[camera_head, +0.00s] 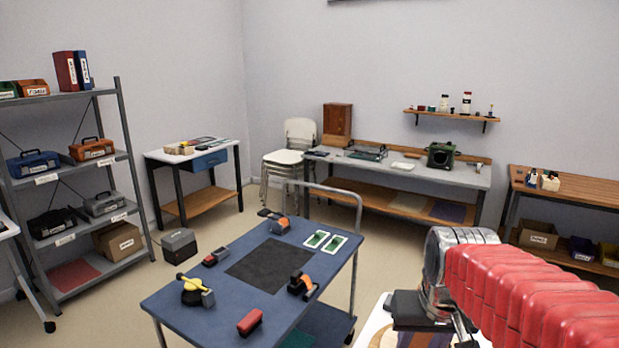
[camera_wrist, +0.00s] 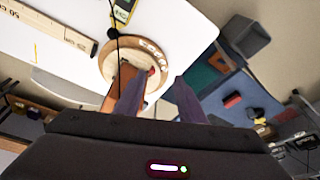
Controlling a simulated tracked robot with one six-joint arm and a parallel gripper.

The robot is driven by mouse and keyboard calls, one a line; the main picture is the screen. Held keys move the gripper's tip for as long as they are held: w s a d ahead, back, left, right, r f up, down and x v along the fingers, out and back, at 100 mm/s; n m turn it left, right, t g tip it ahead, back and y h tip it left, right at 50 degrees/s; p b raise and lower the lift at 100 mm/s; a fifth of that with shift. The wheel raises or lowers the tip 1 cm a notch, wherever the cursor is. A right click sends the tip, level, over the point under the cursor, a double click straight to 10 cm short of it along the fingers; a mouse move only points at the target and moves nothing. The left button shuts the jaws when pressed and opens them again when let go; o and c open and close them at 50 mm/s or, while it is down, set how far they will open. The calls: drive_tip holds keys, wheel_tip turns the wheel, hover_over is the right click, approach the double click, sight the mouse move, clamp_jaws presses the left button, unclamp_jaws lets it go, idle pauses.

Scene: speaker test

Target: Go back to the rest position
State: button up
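My gripper (camera_wrist: 160,92) is open in the wrist view, its two purplish fingers apart with nothing visible held between them. It hangs over a white table (camera_wrist: 182,22). Beyond the fingertips a round wooden tray (camera_wrist: 157,50) lies on that table, with an orange-brown piece (camera_wrist: 124,78) and a small red thing (camera_wrist: 151,70) at it. In the head view my red-sleeved arm reaches in from the right, and the dark gripper body is low over the white table (camera_head: 372,322). The fingertips are not clear there.
A blue cart (camera_head: 215,270) with several small tools stands left of my arm. A wooden ruler (camera_wrist: 50,25) and a yellow device (camera_wrist: 124,10) lie on the white table. Shelves (camera_head: 125,160) stand at left, benches along the back wall. Floor shows between the cart and shelves.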

drive_tip(key=s+a+n+t, duration=0.1)
drive_tip(key=s+a+t, duration=0.1)
drive_tip(key=s, duration=0.9)
drive_tip(key=shift+a, duration=0.85)
drive_tip(key=shift+s, duration=0.1)
drive_tip(key=shift+c, duration=0.6)
